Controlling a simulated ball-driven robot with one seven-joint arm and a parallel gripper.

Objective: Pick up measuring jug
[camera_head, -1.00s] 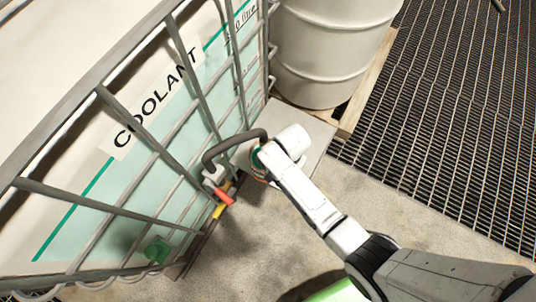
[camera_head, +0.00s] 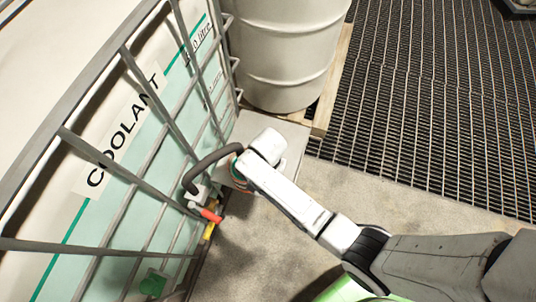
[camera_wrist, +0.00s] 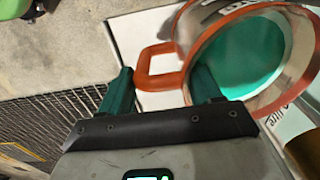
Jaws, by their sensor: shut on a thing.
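The measuring jug (camera_wrist: 245,50) is on the right of the wrist view, clear-walled with an orange rim and teal liquid or a teal inside. Its orange handle (camera_wrist: 144,66) lies between the two teal fingers of my gripper (camera_wrist: 162,88), which is shut on the jug at that handle side. The right finger overlaps the jug's wall. In the head view my white wrist hides most of the jug beside the coolant tank.
The caged coolant tank (camera_head: 112,190) fills the left, with a grey hose (camera_head: 213,157) and a red-handled valve (camera_head: 211,215) near my gripper. A white drum (camera_head: 285,50) stands on a pallet behind. Bare concrete (camera_head: 260,240) and floor grating (camera_head: 430,100) lie right.

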